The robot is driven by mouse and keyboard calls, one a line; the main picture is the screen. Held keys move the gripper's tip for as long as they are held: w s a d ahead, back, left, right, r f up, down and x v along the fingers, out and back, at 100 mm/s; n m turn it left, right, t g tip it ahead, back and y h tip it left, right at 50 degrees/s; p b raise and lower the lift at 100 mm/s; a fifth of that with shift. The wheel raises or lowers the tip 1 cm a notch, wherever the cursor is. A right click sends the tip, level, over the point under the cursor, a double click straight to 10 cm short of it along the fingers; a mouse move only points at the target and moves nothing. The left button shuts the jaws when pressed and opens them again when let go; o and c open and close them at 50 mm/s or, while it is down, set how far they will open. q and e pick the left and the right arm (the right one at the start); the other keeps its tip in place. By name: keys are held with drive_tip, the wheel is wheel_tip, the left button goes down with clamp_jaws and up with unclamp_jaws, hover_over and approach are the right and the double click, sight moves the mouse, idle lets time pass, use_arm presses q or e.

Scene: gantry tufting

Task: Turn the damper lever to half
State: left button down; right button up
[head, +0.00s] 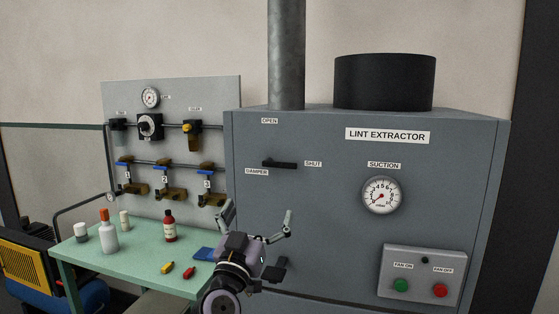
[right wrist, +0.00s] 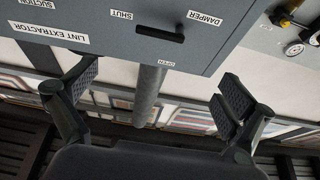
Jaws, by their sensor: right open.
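The damper lever (head: 281,164) is a black bar on the front of the grey lint extractor (head: 330,215). It lies about level, with its right end by the SHUT label (head: 313,164). The OPEN label (head: 269,121) is above, and the DAMPER label (head: 257,172) is at lower left. My right gripper (head: 258,209) is open and empty, below the lever and apart from it. In the right wrist view the lever (right wrist: 160,34) shows upside down beyond the spread fingers (right wrist: 160,78). My left gripper is not in view.
A suction gauge (head: 381,195) and a fan button box (head: 422,275) are on the extractor's right side. At left, a green table (head: 130,262) holds bottles and small items before a valve panel (head: 172,95). The extractor front around the lever is clear.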

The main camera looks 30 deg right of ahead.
sight(279, 166)
drive_tip(key=p+x, duration=0.7)
drive_tip(key=x, duration=0.9)
drive_tip(key=shift+s+r+p, duration=0.1)
drive_tip(key=shift+p, duration=0.3)
drive_tip(key=shift+w+d, duration=0.45)
drive_tip(key=shift+d, duration=0.05)
